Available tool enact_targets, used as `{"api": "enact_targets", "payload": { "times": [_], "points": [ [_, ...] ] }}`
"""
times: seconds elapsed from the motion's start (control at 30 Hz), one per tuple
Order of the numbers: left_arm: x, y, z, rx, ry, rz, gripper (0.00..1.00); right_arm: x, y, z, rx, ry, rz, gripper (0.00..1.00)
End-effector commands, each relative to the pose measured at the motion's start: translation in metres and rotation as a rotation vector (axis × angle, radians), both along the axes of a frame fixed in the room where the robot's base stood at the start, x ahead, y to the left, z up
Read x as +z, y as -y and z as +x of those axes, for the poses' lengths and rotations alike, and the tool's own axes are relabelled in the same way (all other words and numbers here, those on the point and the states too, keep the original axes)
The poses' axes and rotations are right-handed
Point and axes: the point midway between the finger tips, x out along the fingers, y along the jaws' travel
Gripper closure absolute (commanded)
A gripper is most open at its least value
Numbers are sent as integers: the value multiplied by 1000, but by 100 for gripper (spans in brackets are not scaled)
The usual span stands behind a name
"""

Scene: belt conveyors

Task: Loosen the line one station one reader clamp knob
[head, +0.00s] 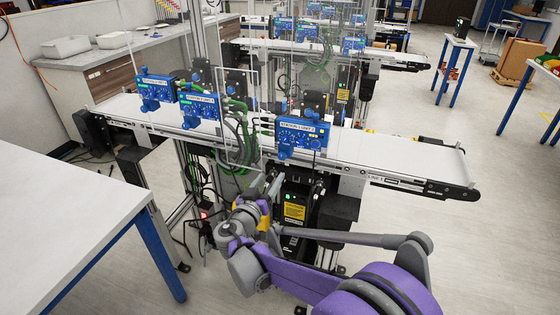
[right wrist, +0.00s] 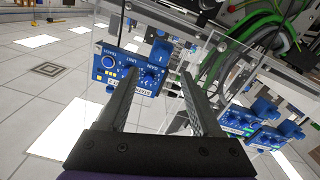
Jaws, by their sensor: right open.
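Several blue reader boxes with knobs stand along the near belt conveyor in the head view. One blue box (head: 302,134) is at the centre right, with a blue knob (head: 284,153) under its left end. Two more, a middle box (head: 200,104) and a left box (head: 155,88), stand further left. I cannot tell which knob is the station one clamp knob. My right gripper (head: 270,182) is below and left of the centre-right box. In the right wrist view its jaws (right wrist: 155,75) are apart and empty, with a blue box (right wrist: 130,68) beyond them. My left gripper is not in view.
The near conveyor belt (head: 400,154) runs across the head view. Green cables (head: 240,140) hang left of my right gripper; they also show in the right wrist view (right wrist: 262,40). Clear panels stand near the jaws there. A white table (head: 60,215) fills the left foreground.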

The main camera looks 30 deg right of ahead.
Motion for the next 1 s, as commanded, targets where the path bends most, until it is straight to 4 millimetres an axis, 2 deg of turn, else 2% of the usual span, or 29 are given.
{"api": "enact_targets", "payload": {
  "times": [0.17,0.6,0.8,1.0],
  "points": [
    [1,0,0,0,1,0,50,2,9,14,3,23,-11,34],
    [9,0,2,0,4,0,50,2,69,63,3,20,-11,34],
    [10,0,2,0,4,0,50,2,80,73,4,19,-10,34],
    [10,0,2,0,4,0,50,2,81,74,5,19,-9,34]
  ]
}}
